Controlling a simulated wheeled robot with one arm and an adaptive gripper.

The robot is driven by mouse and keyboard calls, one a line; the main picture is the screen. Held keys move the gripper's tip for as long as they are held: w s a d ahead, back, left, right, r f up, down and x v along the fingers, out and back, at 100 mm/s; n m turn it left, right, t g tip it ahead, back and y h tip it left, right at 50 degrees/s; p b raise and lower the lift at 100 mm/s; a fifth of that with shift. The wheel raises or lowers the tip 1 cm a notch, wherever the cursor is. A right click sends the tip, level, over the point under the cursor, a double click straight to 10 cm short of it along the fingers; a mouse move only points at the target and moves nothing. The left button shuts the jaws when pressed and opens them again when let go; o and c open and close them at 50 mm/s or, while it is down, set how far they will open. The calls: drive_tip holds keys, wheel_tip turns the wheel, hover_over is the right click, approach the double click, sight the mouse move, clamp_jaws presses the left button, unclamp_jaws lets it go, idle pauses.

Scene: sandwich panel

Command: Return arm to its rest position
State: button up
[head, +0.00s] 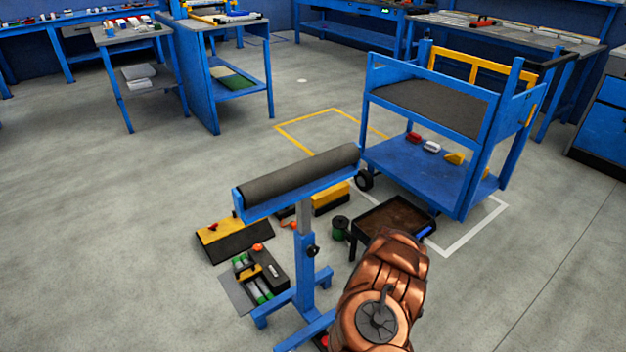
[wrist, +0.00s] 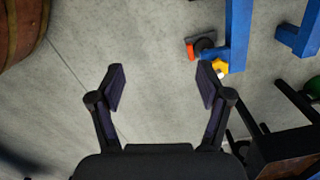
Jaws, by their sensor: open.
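My gripper (wrist: 161,90) shows in the wrist view with its two dark fingers spread wide apart and nothing between them. Bare grey floor lies beyond the fingertips. In the head view my copper-coloured arm rises at the bottom, right of centre, and the gripper itself is hidden there. A blue roller stand (head: 304,240) with a dark roller (head: 300,173) stands left of my arm; part of its base is hidden at the bottom edge.
A blue cart (head: 420,178) stands farther back right. Toolboxes (head: 232,240) and a green spool (head: 340,228) lie around the stand. In the wrist view, a blue leg (wrist: 238,35) is near the right finger. Floor at left is clear.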

drive_tip(key=s+a+r+n+g+y, duration=0.1)
drive_tip(key=a+r+n, duration=0.2)
drive_tip(key=a+r, duration=0.45)
drive_tip(key=s+a+r+n+y, duration=0.15)
drive_tip(key=a+r, duration=0.25)
drive_tip(key=r, duration=0.7)
drive_tip(key=s+a+r+n+g+y, duration=0.1)
drive_tip(key=a+r+n+y, duration=0.15)
drive_tip(key=a+r, duration=0.55)
drive_tip(key=s+d+r+n+h, duration=0.1)
drive_tip(key=s+d+r+n, duration=0.1)
drive_tip(key=s+d+r, duration=0.3)
drive_tip(key=s+d+r+n+h, duration=0.1)
drive_tip(key=s+r+n, duration=0.1)
drive_tip(key=r, duration=0.4)
drive_tip(key=s+d+r+n, duration=0.1)
drive_tip(key=s+d+r, duration=0.25)
drive_tip(key=r, duration=0.25)
drive_tip(key=s+d+r+n+h, duration=0.1)
drive_tip(key=s+d+r+h, duration=0.15)
drive_tip(key=s+d, duration=0.55)
drive_tip(key=s+d+r+h, duration=0.1)
drive_tip(key=s+d+r, duration=0.3)
drive_tip(key=s, duration=0.8)
wheel_tip(320, 180, up, 21)
drive_tip(key=p, duration=2)
drive_tip(key=shift+s+d+p, duration=0.15)
drive_tip(key=shift+s+p, duration=0.15)
drive_tip(key=shift+s, duration=0.1)
